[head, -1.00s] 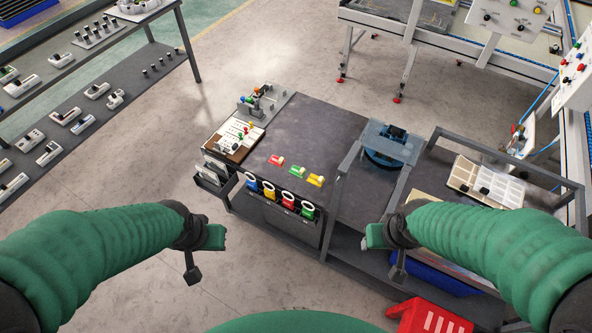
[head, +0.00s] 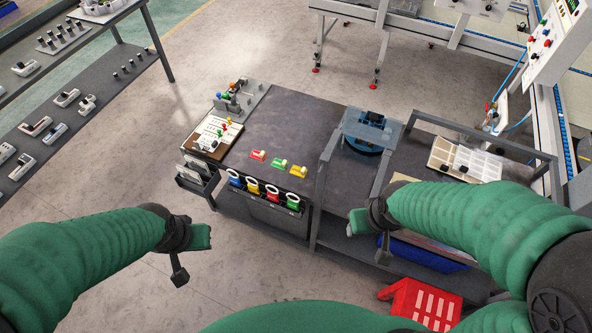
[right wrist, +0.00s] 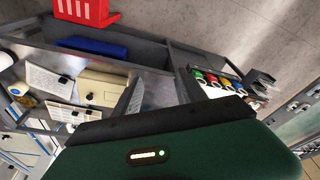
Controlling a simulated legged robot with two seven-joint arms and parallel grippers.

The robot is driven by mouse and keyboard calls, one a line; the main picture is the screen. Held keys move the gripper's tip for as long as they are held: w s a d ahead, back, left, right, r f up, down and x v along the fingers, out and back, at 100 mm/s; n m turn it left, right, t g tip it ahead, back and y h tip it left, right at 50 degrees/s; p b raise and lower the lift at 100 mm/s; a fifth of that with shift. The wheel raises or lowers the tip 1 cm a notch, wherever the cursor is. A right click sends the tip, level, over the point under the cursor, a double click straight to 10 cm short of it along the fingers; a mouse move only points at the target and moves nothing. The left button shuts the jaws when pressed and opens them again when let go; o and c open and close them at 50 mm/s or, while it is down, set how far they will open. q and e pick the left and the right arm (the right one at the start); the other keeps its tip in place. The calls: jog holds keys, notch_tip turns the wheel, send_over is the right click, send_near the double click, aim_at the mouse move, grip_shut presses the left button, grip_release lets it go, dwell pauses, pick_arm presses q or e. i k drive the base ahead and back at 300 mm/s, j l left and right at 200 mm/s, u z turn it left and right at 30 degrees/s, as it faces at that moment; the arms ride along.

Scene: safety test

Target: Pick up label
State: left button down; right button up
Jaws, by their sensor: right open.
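Three small coloured pieces that may be the labels lie in a row on the dark workbench (head: 270,125) in the head view: a red one (head: 258,155), a green one (head: 280,164) and a yellow one (head: 298,171). Which one is the label, I cannot tell. My left gripper (head: 199,238) is left of and nearer than the bench, over the floor, with its jaws unclear. My right gripper (head: 359,224) is open, near the bench's front right part, apart from the pieces. No held object shows in either. The pieces cannot be made out in the right wrist view.
Blue, yellow, red and green ringed holders (head: 252,186) hang on the bench front. A board with coloured knobs (head: 216,132) stands at its left end. A red crate (head: 424,303) sits low in front.

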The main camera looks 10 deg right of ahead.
aim_at(296, 170)
jog(key=z, duration=3.75)
jog(key=u, duration=3.55)
jog(key=i+u, duration=0.45)
jog(key=i+l+u, duration=0.1)
jog(key=i+u, duration=0.3)
jog(key=k, duration=0.1)
